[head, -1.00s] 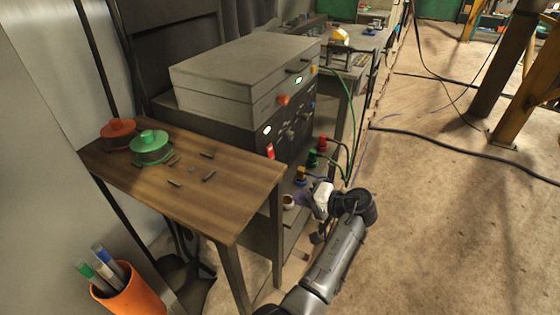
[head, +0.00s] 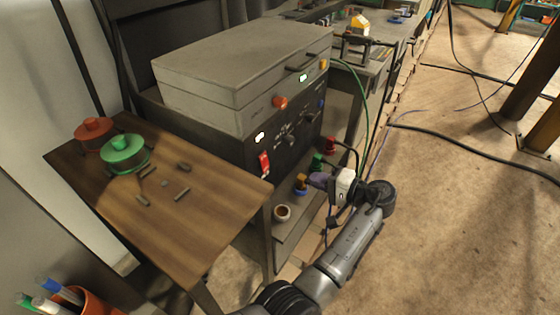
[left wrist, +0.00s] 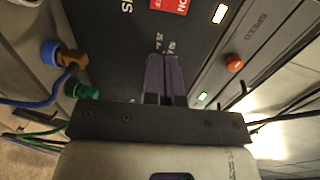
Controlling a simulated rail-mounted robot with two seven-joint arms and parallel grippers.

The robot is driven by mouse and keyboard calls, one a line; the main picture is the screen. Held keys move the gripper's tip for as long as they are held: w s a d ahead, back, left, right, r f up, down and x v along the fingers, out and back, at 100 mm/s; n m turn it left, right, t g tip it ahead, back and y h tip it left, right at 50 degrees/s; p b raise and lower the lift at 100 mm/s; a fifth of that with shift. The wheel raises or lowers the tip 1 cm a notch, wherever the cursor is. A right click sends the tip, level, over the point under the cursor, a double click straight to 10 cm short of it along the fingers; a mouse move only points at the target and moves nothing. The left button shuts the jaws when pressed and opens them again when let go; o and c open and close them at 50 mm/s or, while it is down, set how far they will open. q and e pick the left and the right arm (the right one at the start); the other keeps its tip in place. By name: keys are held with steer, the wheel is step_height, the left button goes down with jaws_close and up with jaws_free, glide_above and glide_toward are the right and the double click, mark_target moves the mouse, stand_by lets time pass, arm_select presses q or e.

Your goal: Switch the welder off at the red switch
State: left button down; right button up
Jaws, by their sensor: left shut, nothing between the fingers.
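The welder (head: 240,62) is a grey-lidded box with a dark front panel, standing behind the wooden table. Its red switch (head: 265,163) is on the panel's near left, below a white lit indicator. In the left wrist view the red switch (left wrist: 168,5) shows at the top edge, partly cut off, with "ON" lettering. My left gripper (head: 314,180) is in front of the panel, to the right of the switch and apart from it. In the wrist view its purple fingers (left wrist: 165,62) are together and empty, pointing toward the panel below the switch. My right gripper is not in view.
An orange knob (head: 280,102) and a black handle are above the panel. Red (head: 330,143) and green (head: 317,160) plugs with cables stand close to my left gripper. The wooden table (head: 215,205) holds green and red round containers.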

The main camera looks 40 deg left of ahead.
mark_target(267, 165)
arm_select(q)
steer(key=shift+s+f, duration=0.1)
steer(key=shift+s, duration=0.2)
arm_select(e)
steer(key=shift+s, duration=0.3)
arm_select(q)
steer(key=a+b, duration=0.2)
steer(key=a, duration=0.2)
steer(key=a+f+b, duration=0.1)
steer(key=a, duration=0.3)
steer(key=s+a+f+b, duration=0.1)
steer(key=a+b, duration=0.1)
steer(key=a, duration=0.2)
steer(key=shift+a+f+b, duration=0.2)
steer(key=shift+a+b, duration=0.15)
steer(key=shift+s+a, duration=0.1)
steer(key=shift+a, duration=0.4)
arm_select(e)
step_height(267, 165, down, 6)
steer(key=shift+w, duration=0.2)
